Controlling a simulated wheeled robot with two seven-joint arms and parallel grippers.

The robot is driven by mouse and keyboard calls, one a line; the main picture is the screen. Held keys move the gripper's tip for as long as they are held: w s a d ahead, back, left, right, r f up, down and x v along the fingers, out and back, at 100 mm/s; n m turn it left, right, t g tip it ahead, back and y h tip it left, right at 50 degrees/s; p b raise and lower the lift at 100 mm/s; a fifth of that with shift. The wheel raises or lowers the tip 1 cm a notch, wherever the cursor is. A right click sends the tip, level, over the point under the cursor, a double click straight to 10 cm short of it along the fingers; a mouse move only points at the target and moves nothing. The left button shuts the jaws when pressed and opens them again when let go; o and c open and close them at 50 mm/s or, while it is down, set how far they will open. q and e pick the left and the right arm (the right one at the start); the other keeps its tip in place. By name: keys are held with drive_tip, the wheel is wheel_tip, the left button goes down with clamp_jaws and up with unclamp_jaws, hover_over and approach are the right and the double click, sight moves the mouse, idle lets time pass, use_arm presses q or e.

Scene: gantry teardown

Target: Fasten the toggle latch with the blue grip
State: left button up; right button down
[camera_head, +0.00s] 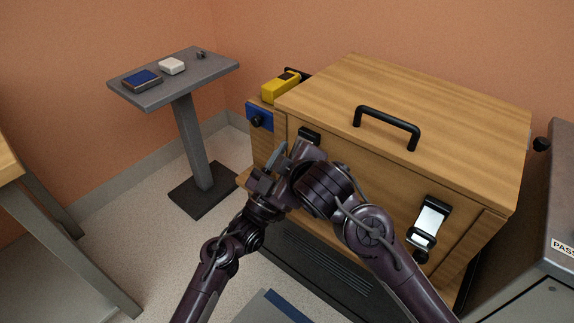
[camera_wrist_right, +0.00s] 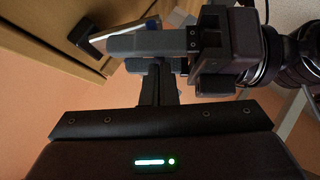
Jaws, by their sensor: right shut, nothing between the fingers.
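A wooden case (camera_head: 400,165) has two toggle latches on its front. The left latch (camera_head: 309,136) is mostly hidden behind my grippers. A silver lever with a bit of blue (camera_wrist_right: 148,26) shows at the top of the right wrist view, close to the left gripper's grey finger; whether they touch I cannot tell. My left gripper (camera_head: 266,182) is in front of the left latch, its jaws unclear; it also shows in the wrist view (camera_wrist_right: 185,45). My right gripper (camera_wrist_right: 157,70) is shut and empty, close beside the left one. The right latch (camera_head: 430,222) has a bright plate and black parts.
A black handle (camera_head: 387,122) stands on the lid. A yellow device (camera_head: 280,87) and a blue block with a black knob (camera_head: 259,116) are at the case's left. A grey stand (camera_head: 150,92) carries small items. A grey cabinet (camera_head: 545,265) is at the right.

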use_arm(q)
drive_tip(key=shift+s+r, duration=0.1)
use_arm(e)
drive_tip(key=shift+w+d+f, duration=0.15)
drive_tip(key=shift+d+f, duration=0.15)
drive_tip(key=shift+f, duration=0.4)
use_arm(q)
drive_tip(key=o, duration=1.4)
use_arm(e)
drive_tip(key=shift+a+r, duration=0.1)
